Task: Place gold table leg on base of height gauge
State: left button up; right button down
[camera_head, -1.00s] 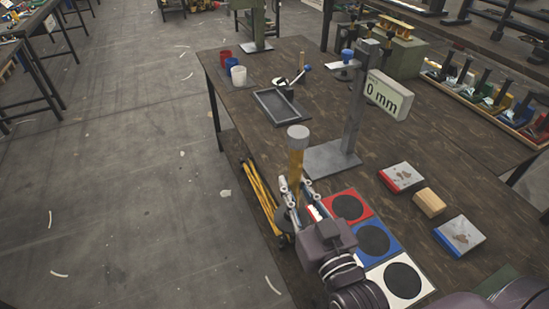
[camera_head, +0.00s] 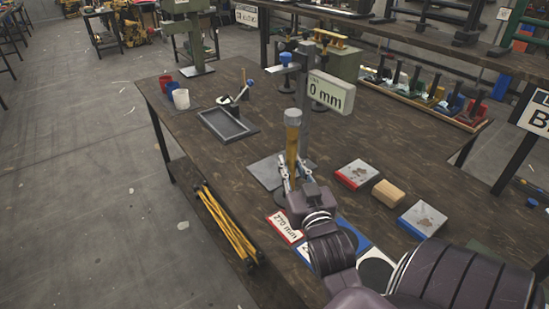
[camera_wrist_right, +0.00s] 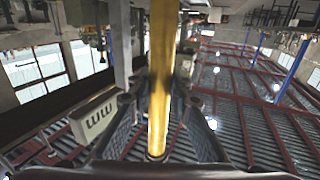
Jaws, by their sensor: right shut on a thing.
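The gold table leg (camera_head: 292,145) stands roughly upright with its grey end on top. My right gripper (camera_head: 292,180) is shut on its lower part. The leg also fills the middle of the right wrist view (camera_wrist_right: 160,75), between the two fingers. The height gauge has a grey flat base (camera_head: 263,171), a column (camera_head: 303,95) and a display (camera_head: 331,92) reading 0 mm. In the head view the leg and gripper overlap the base and lower column. I cannot tell whether the leg's lower end touches the base. My left gripper is not in view.
A red block (camera_head: 356,174), a wooden block (camera_head: 388,192) and a blue block (camera_head: 422,219) lie to the right. A tray (camera_head: 226,124) and cups (camera_head: 181,98) are farther back. Colored pads, one labelled 270 mm (camera_head: 285,226), lie nearer. Yellow legs (camera_head: 227,226) rest below the tabletop.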

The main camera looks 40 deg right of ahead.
jog(key=f+p+x, duration=0.1)
jog(key=x, duration=0.7)
jog(key=f+p+x, duration=0.1)
jog(key=f+x, duration=0.1)
jog(key=x, duration=0.6)
jog(key=shift+w+d+f, duration=0.15)
jog(key=shift+w+f, duration=0.1)
jog(key=shift+w, duration=0.15)
jog(key=shift+f, duration=0.1)
jog(key=c, duration=1.8)
grip_release()
jog(key=shift+o, duration=0.2)
jog(key=v, duration=1.2)
jog(key=shift+b, duration=0.45)
